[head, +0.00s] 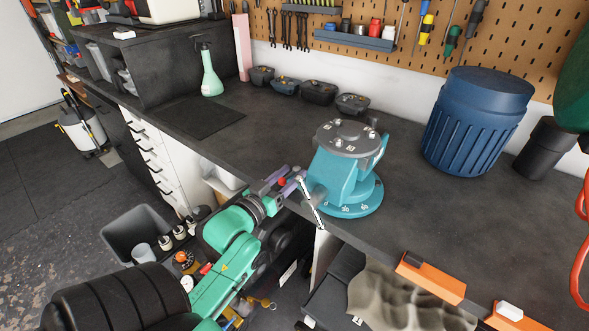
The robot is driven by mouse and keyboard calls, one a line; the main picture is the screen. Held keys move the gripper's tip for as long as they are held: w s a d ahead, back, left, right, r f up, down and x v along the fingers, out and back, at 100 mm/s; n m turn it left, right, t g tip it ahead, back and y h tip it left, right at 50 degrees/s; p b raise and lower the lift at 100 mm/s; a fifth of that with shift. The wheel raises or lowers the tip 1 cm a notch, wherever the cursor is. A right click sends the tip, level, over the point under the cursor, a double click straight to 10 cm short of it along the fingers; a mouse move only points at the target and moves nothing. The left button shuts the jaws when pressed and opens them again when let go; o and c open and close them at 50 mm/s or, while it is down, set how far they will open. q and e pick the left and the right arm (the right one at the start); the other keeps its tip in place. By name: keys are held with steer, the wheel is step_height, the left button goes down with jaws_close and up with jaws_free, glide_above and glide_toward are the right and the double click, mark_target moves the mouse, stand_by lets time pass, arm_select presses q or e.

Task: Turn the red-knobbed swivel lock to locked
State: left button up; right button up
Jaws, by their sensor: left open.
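A teal bench vise (338,178) with a grey top stands at the bench's front edge on a round base with white markings. A silver bar (311,203) slopes down along its left side. The red knob (282,182) of the swivel lock shows left of the vise. My left gripper (285,179) reaches in from the lower left, its fingers open beside the red knob, which appears between them. I cannot tell whether they touch it. The lock's lever is mostly hidden by the gripper. My right gripper is out of view.
A ribbed blue canister (477,122) stands right of the vise. A green spray bottle (210,75) and several small dark bins (319,92) are at the back.

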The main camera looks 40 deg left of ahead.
arm_select(q)
steer(key=shift+w, duration=1.1)
steer(key=shift+s, duration=0.1)
jaws_close()
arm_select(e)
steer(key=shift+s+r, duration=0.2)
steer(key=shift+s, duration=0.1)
